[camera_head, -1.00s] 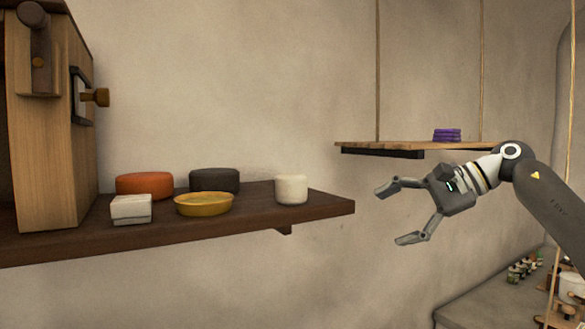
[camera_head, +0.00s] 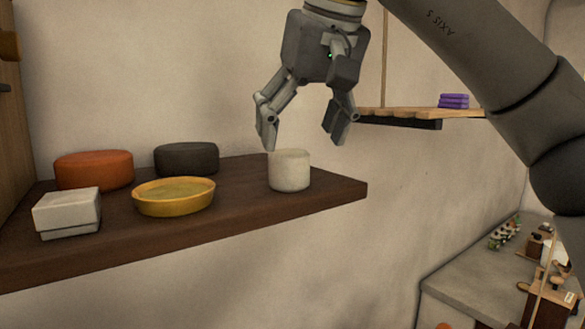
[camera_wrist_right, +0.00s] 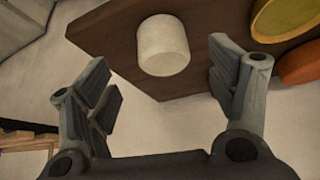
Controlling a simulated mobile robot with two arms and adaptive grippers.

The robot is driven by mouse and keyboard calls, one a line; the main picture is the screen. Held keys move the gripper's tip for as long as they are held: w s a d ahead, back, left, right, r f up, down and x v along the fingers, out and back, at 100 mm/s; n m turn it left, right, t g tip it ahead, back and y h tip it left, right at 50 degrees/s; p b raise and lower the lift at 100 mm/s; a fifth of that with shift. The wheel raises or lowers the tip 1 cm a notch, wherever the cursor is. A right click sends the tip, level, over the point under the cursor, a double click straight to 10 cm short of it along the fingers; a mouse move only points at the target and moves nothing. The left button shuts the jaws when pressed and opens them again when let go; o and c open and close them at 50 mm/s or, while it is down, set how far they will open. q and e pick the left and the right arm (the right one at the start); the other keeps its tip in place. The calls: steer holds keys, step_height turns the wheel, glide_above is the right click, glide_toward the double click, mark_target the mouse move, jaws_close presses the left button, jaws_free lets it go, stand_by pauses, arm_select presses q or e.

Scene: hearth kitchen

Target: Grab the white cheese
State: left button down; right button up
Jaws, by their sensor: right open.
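The white cheese, a small upright cylinder (camera_head: 289,172), stands near the right end of the dark wooden shelf. It also shows in the right wrist view (camera_wrist_right: 162,46), beyond and between the fingers. My right gripper (camera_head: 303,139) is open and points down just above the white cheese, its fingers spread to either side and apart from it. The fingers also show in the right wrist view (camera_wrist_right: 163,95), with nothing between them. A squarish white block (camera_head: 67,213) sits at the shelf's left front. My left gripper is not in view.
On the dark shelf (camera_head: 240,219) stand an orange wheel (camera_head: 94,170), a dark grey wheel (camera_head: 187,159) and a yellow round dish-like item (camera_head: 173,196). A hanging shelf (camera_head: 415,113) bears a purple stack (camera_head: 453,101). A counter with small items is at lower right.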

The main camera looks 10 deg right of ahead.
mark_target(289, 152)
steer(key=shift+w+a+f, duration=0.25)
steer(key=shift+w+f, duration=0.1)
steer(key=shift+w, duration=0.1)
steer(key=shift+w+a+f, duration=0.2)
steer(key=shift+w+f, duration=0.1)
steer(key=shift+w, duration=0.15)
steer(key=shift+p+x, duration=0.8)
steer(key=shift+x, duration=0.3)
steer(key=shift+w+d+f, duration=0.1)
steer(key=shift+w+f, duration=0.1)
steer(key=shift+f, duration=0.25)
steer(key=shift+w+d+f, duration=0.1)
steer(key=shift+w+f, duration=0.1)
steer(key=shift+f, duration=0.25)
steer(key=shift+w+f, duration=0.1)
steer(key=shift+f, duration=0.05)
steer(key=shift+a, duration=0.25)
steer(key=shift+c, duration=0.7)
steer(key=c, duration=0.7)
steer(key=shift+c, duration=1.2)
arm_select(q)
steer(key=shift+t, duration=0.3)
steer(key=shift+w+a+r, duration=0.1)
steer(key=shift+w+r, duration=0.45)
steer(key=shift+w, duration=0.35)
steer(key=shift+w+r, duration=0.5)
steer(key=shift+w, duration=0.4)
arm_select(e)
steer(key=shift+c, duration=0.5)
